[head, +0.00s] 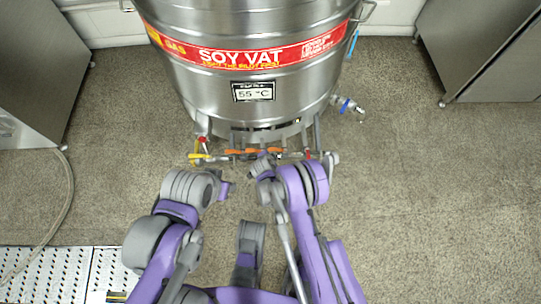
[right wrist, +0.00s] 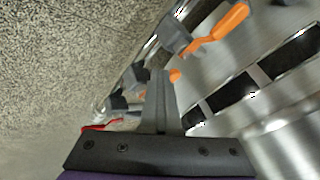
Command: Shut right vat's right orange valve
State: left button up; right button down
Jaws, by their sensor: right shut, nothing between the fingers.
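The steel soy vat (head: 250,95) stands ahead of me with a row of valves under its front edge. Two orange valve handles, a left one (head: 236,151) and a right one (head: 272,149), sit near the middle of the row. My right gripper (head: 262,166) is close below the right orange handle, partly hidden by its own arm. In the right wrist view its fingers (right wrist: 161,75) are shut and empty. A small orange piece (right wrist: 175,76) shows right beside the fingertips, mostly hidden; contact is unclear. A longer orange handle (right wrist: 228,22) lies beyond. My left gripper (head: 225,188) is left of the right one, its fingers unclear.
A yellow handle (head: 197,157) and a red handle (head: 203,142) are at the row's left end, another red handle (head: 307,153) at its right. A blue-handled tap (head: 346,104) sticks out from the vat's right side. Steel cabinets stand left and right. The floor between is clear.

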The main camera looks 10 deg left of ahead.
pick_arm(q)
jog(key=shift+w+a, duration=0.1)
pick_arm(e)
jog(key=shift+w+a, duration=0.25)
dwell(0.4)
pick_arm(q)
jog(key=shift+f, duration=0.1)
pick_arm(e)
jog(key=shift+s+d, duration=0.1)
